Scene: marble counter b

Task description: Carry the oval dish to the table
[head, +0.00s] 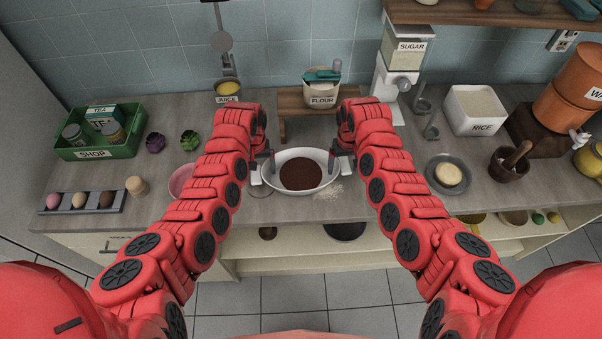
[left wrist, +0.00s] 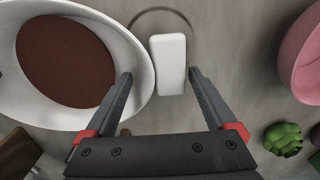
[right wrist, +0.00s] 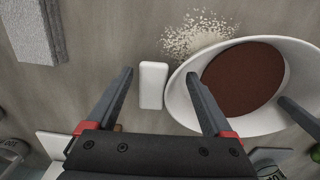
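The white oval dish (head: 300,152) sits on the counter in front of me, with brown contents (head: 300,176) inside and a white handle at each end. My left gripper (head: 262,164) is open at the dish's left end. In the left wrist view the left handle (left wrist: 168,62) lies between its spread fingers, with gaps on both sides. My right gripper (head: 342,164) is open at the right end. In the right wrist view the right handle (right wrist: 152,85) lies between its open fingers, and one finger overlaps the dish's rim. Finger contact cannot be told.
White grains (head: 329,190) lie by the dish's right front. A pink bowl (head: 181,181) stands left, partly behind my left arm. A flour container (head: 321,92) is on a wooden stand (head: 290,103) behind. A plate (head: 463,181) and mortar (head: 508,166) are at right.

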